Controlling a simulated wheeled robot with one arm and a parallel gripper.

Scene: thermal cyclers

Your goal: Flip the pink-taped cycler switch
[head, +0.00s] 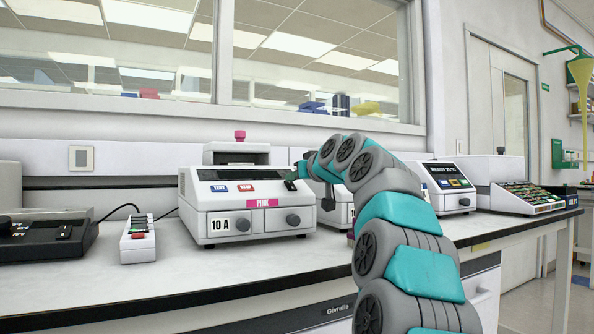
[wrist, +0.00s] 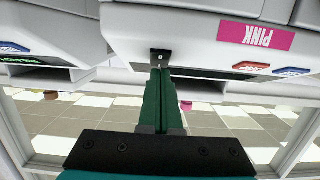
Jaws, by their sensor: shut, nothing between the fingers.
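The pink-taped cycler (head: 245,222) is a white box on the bench with a pink label reading PINK. The label also shows in the wrist view (wrist: 256,36), upside down. A small black switch plate (wrist: 160,53) with a pale spot sits on the cycler's face beyond the label. My gripper (head: 296,178) is at the right end of the cycler's upper front panel. In the wrist view my gripper (wrist: 160,72) has its green fingers together and empty, with the tips at the edge of the switch plate. Whether they touch it, and the switch position, I cannot tell.
Another cycler (head: 450,187) stands to the right, and one between is mostly hidden by my arm. A small box with buttons (head: 138,241) and a dark device (head: 42,238) are at left. A keyed instrument (head: 525,197) is far right. The bench front is clear.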

